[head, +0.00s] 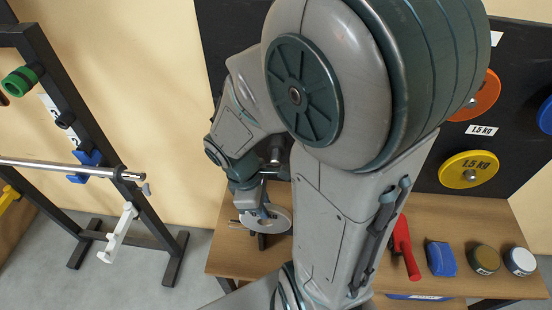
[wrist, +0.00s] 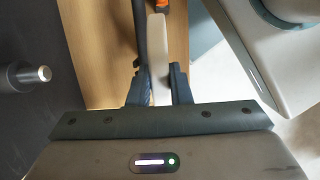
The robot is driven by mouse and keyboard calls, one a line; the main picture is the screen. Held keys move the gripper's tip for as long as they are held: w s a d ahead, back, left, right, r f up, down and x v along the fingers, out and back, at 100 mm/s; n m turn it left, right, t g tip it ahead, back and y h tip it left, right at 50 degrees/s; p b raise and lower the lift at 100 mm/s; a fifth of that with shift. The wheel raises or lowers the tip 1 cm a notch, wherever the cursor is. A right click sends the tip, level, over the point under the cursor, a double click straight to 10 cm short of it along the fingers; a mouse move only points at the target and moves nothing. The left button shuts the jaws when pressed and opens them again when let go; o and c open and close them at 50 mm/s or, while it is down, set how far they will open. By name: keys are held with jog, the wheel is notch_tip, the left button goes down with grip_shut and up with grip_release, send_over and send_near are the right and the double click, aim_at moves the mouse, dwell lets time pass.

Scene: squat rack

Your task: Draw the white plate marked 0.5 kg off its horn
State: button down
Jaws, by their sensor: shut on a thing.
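The white plate (head: 279,222) is in my gripper (head: 262,208), low over the left part of the wooden bench in the head view. Its face looks roughly level there, and my arm hides part of it. In the wrist view the plate (wrist: 160,60) shows edge-on between the two dark fingers (wrist: 159,88), which are shut on it. Its 0.5 kg mark is not readable. A bare horn (wrist: 30,76) sticks out from the dark board at the left of the wrist view, apart from the plate. A horn end (head: 275,155) also shows behind my wrist in the head view.
The bench (head: 450,215) holds a red tool (head: 403,246), a blue block (head: 440,259) and two round tins at the right. Orange (head: 484,96) and yellow (head: 468,169) plates hang on the dark board (head: 235,40). A rack with a bar (head: 60,166) stands left.

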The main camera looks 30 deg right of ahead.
jog(key=shift+s+a+r+b, duration=0.2)
jog(key=shift+s+a+b, duration=0.2)
jog(key=shift+s+b, duration=0.25)
jog(key=shift+s+a+r+b, duration=0.15)
jog(key=shift+s+a+b, duration=0.25)
jog(key=shift+b, duration=0.3)
